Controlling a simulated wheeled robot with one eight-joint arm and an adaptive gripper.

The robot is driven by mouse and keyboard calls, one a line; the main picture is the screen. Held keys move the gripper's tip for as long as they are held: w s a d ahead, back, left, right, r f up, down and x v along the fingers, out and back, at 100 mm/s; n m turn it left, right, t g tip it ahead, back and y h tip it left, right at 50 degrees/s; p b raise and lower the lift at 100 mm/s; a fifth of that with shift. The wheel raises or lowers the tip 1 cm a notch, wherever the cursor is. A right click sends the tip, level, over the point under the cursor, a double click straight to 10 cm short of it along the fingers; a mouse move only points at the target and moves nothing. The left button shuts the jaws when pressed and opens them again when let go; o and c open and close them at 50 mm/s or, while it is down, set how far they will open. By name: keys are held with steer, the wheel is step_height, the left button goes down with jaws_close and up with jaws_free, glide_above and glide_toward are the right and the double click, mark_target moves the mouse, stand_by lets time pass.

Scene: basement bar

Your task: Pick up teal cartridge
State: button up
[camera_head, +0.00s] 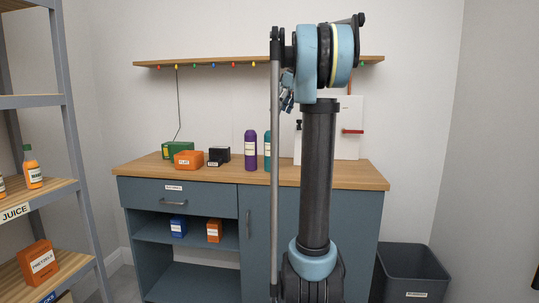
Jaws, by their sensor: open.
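A teal cylinder (267,150), which looks like the teal cartridge, stands upright on the wooden counter (150,172), just right of a purple cylinder (251,150). A thin upright part of my arm partly hides it. My gripper (287,98) shows only in part, small and dark, beside the upper arm joint and above the counter. It is open and apart from the teal cylinder; its fingertips are hard to make out.
A green box (178,149), an orange box (188,160) and a black box (219,156) sit left on the counter. A wall shelf (205,61) with coloured bulbs hangs above. A dark bin (413,277) stands right, a shelving rack (73,150) left.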

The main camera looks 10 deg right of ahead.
mark_target(273, 131)
steer(key=x, duration=1.1)
steer(key=shift+f, duration=0.2)
steer(key=shift+a+x, duration=0.15)
steer(key=shift+x, duration=1.2)
steer(key=shift+a+x, duration=0.15)
steer(key=shift+x, duration=1.25)
steer(key=shift+r, duration=0.1)
steer(key=shift+c, duration=0.5)
steer(key=c, duration=1.3)
